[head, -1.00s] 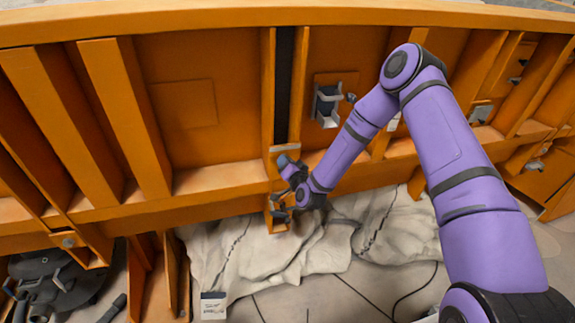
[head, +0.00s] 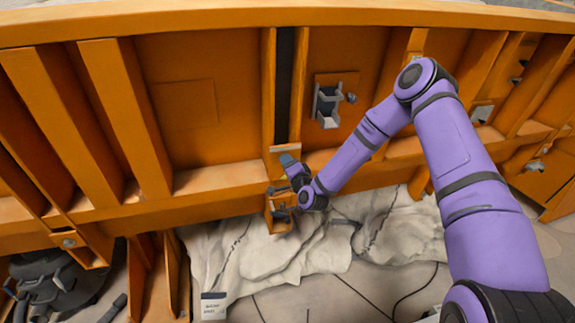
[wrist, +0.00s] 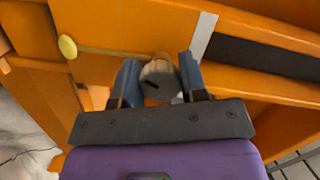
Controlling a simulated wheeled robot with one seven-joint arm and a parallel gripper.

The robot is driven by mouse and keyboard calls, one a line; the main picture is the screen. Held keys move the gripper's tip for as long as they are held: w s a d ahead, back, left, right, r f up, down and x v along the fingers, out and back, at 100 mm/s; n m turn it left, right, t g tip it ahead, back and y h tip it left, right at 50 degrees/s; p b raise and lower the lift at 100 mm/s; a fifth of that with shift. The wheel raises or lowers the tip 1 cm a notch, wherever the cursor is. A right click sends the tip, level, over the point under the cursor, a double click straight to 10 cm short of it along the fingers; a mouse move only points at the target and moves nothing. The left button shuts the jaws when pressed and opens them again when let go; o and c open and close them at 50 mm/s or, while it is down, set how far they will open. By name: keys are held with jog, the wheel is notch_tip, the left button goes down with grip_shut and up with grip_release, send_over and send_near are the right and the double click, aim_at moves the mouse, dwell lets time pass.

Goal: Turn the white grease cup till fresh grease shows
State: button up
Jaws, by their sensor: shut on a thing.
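The white grease cup (wrist: 160,82) shows in the wrist view as a short, off-white ribbed knob with a dark mark on its face. My gripper (wrist: 159,80) is shut on it, with one blue-grey finger on each side. A thin brass-coloured tube runs left from near the cup to a round yellowish blob (wrist: 67,47), which may be grease. In the head view my gripper (head: 288,175) is at the orange frame, below the dark vertical strip. The cup is hidden there behind my gripper.
Orange ribs and ledges (head: 225,178) surround my gripper closely. A grey bracket (head: 328,105) sits on the panel to the upper right. Crumpled pale cloth (head: 255,255) lies below, with a small white labelled box (head: 213,306) near it. Dark cables cross the floor.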

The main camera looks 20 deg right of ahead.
jog(key=o, duration=0.9)
jog(key=v, duration=1.1)
jog(key=shift+w, duration=0.1)
